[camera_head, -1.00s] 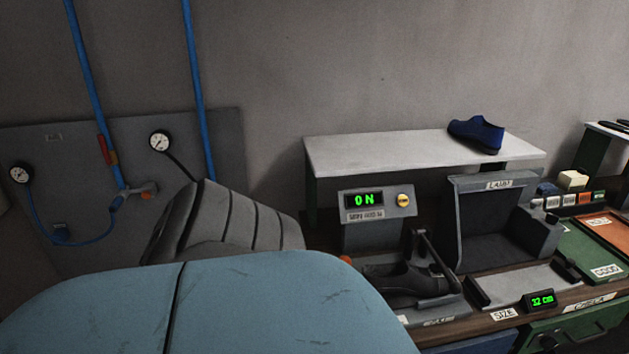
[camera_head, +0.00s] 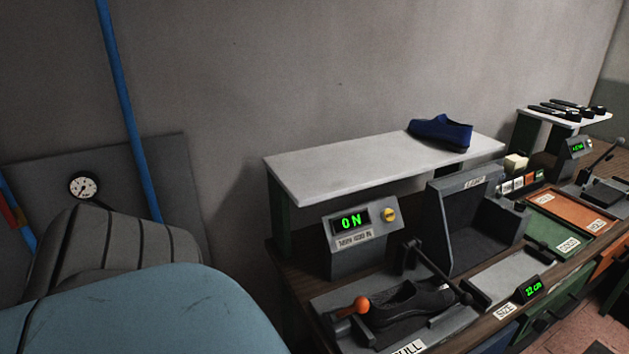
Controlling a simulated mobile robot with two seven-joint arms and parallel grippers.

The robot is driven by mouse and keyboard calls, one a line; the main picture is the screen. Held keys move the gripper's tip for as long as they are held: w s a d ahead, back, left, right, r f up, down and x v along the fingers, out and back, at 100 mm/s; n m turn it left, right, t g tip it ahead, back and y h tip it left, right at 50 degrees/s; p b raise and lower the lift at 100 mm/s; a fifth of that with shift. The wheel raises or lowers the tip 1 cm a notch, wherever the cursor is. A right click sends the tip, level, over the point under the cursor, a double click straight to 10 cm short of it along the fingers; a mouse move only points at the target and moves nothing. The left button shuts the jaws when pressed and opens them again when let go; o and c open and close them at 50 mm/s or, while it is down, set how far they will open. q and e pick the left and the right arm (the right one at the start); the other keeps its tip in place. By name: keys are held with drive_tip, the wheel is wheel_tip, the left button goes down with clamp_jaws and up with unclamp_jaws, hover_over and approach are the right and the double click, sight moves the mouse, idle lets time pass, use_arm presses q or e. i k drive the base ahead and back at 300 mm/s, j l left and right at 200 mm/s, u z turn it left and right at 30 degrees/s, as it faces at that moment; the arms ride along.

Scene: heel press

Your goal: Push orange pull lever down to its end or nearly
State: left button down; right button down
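The orange pull lever (camera_head: 361,304) shows as an orange ball knob on a short dark handle, low at the front left of the heel press. The handle runs down and left from the knob. A "PULL" label (camera_head: 408,347) is partly cut off at the bottom edge. A dark shoe (camera_head: 415,300) lies in the press (camera_head: 330,290), just right of the knob, with a dark bar frame over it. Neither gripper is in view. Large blue and grey rounded parts, which look like my own arm, fill the lower left.
Behind the press stand a lit "ON" display box (camera_head: 352,222) with a yellow knob and a white raised shelf (camera_head: 320,170) bearing a blue shoe (camera_head: 440,132). A "LAMP" box (camera_head: 470,220), size display (camera_head: 530,289) and trays (camera_head: 570,210) sit to the right.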

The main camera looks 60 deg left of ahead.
sight(360, 304)
drive_tip(key=k+j, duration=0.15)
drive_tip(key=j, duration=0.2)
drive_tip(key=k+j, duration=0.15)
drive_tip(key=j, duration=0.2)
drive_tip(key=k+j, duration=0.15)
drive_tip(key=j, duration=0.2)
drive_tip(key=k+j, duration=0.15)
drive_tip(key=j, duration=0.2)
